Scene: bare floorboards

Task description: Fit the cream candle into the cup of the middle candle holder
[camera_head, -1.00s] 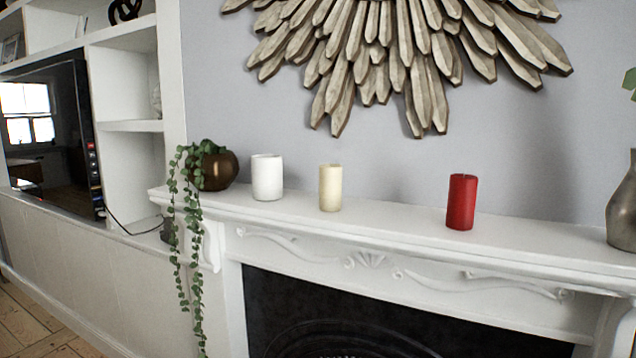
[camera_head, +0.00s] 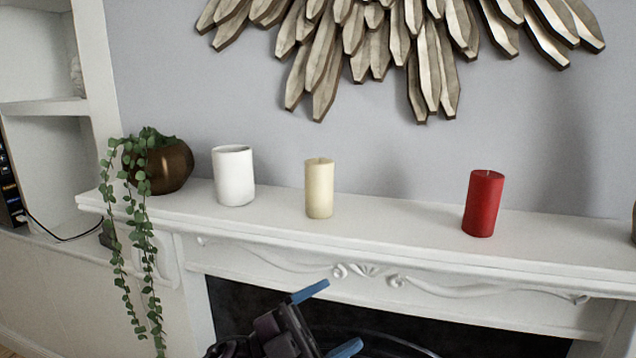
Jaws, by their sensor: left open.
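The cream candle (camera_head: 319,189) stands upright on the white mantelpiece, between a white cylinder and a red candle. My left gripper (camera_head: 329,318) shows at the bottom of the view, in front of the dark fireplace opening. Its blue-tipped fingers are apart and nothing is between them. It is below the mantel shelf and apart from the cream candle. I see no candle holder that I can make out in this view. My right gripper is not in view.
On the mantelpiece (camera_head: 400,222) stand a white cylinder (camera_head: 234,176), a red candle (camera_head: 483,204) and a bronze pot (camera_head: 170,168) with a trailing plant (camera_head: 136,215). A wooden sunburst ornament (camera_head: 430,75) hangs above. The shelf between the cream and red candles is clear.

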